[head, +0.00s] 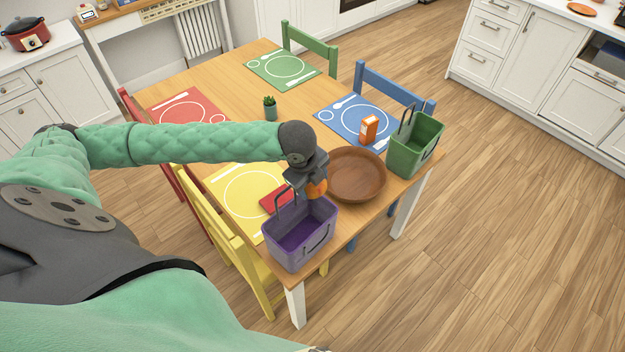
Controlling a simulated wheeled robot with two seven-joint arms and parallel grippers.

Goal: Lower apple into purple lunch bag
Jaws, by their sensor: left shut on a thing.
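The purple lunch bag (296,249) stands open at the near corner of the wooden table, with its dark handles up. My left gripper (313,190) is shut on the apple (316,188), an orange-red round thing partly hidden by the fingers. Gripper and apple are at the far right rim of the purple bag, above its opening or just behind it; I cannot tell which. The bag's inside looks empty where I see it. My right gripper is not in view.
A brown wooden bowl (357,176) stands close right of the gripper. A green lunch bag (415,146), an orange carton (369,130) and a small potted plant (270,108) are farther back. A red flat item (277,200) lies on the yellow placemat (240,188).

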